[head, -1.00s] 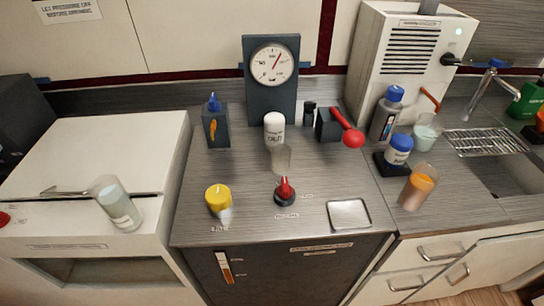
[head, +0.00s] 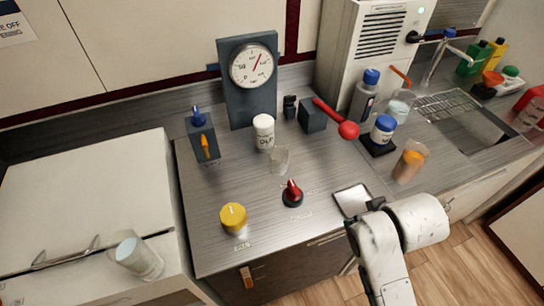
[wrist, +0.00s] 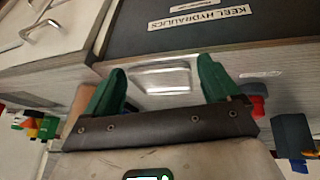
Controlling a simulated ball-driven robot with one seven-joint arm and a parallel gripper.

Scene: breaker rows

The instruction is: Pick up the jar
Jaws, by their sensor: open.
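A white jar with a blue lid (head: 383,128) stands upright on a small black block at the right of the counter in the head view. A white container with printed lettering (head: 264,131) stands near the gauge. I cannot tell which is meant by the jar. In the wrist view my gripper (wrist: 160,78) has its green fingers spread apart, with nothing held between them. It is near the counter's front edge, by the metal tray (wrist: 165,78). In the head view the fingers are hidden behind my arm, in front of and apart from the blue-lidded jar.
A beaker of orange liquid (head: 408,166) stands in front of the blue-lidded jar; a blue-capped bottle (head: 366,95) and clear beaker (head: 398,106) stand behind it. A red-knobbed lever (head: 348,130) juts out to its left. The tray (head: 353,200) lies at the front edge.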

